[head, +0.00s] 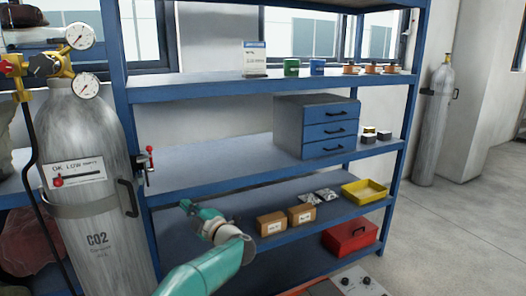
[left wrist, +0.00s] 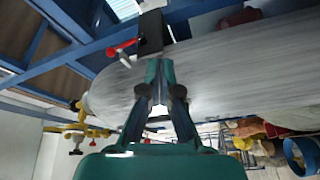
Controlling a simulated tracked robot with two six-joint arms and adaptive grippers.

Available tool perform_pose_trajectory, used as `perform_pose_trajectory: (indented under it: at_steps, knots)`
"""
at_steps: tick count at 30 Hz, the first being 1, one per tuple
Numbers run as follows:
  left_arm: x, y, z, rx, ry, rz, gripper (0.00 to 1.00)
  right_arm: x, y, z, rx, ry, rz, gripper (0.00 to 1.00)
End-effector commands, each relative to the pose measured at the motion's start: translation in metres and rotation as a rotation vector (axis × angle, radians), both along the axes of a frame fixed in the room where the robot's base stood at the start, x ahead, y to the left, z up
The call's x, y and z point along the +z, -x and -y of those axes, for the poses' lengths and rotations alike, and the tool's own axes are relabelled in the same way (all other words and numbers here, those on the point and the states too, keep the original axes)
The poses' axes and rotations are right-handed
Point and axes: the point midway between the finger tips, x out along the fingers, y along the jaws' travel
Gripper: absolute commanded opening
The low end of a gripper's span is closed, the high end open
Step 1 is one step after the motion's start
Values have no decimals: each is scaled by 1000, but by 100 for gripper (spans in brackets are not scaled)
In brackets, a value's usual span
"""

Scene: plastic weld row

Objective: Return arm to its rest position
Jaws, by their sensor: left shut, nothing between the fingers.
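My teal left arm (head: 205,272) rises from the bottom of the head view. My left gripper (head: 186,206) is at its far end, in front of the shelf rack and right of the grey CO2 cylinder (head: 95,150). In the left wrist view the fingers of my left gripper (left wrist: 160,66) meet at the tips and hold nothing. Behind them lie the cylinder (left wrist: 230,65) and a black block (left wrist: 151,32) with a red lever (left wrist: 122,48). The same red lever (head: 149,150) shows beside the cylinder in the head view. My right gripper is out of both views.
A blue shelf rack (head: 200,92) fills the middle. It bears a drawer cabinet (head: 318,126), cardboard boxes (head: 271,223), a yellow tray (head: 364,190) and a red case (head: 350,237). Gauges (head: 86,86) top the cylinder. Another cylinder (head: 434,130) stands right; the floor (head: 450,230) there is clear.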

Motion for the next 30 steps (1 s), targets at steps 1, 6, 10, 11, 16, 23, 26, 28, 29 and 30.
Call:
perform_pose_trajectory:
  at_steps: [1, 6, 10, 11, 16, 23, 26, 28, 29, 30]
  knots:
    - [-26, -7, 0, -75, -58, -96, 0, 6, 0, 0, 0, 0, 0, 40]
    - [-135, 0, 17, -376, -202, -426, 0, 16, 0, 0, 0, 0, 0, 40]
    - [-223, 45, 34, -616, -246, -684, 0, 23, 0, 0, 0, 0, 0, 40]
    - [-241, 59, 38, -668, -249, -740, 0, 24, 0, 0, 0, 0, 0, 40]
    - [-323, 158, 60, -955, -228, -1027, 0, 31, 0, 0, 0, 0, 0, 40]
    - [-376, 320, 85, -1318, -127, -1342, 0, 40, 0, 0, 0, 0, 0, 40]
    - [-380, 381, 94, -1446, -78, -1436, 0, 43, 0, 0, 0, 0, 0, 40]
    - [-378, 415, 98, -1517, -48, -1483, 0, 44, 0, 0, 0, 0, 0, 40]
    - [-377, 426, 99, -1541, -38, -1500, 0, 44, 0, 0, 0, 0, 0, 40]
    - [-376, 440, 101, -1570, -24, -1517, 0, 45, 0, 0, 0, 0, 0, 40]
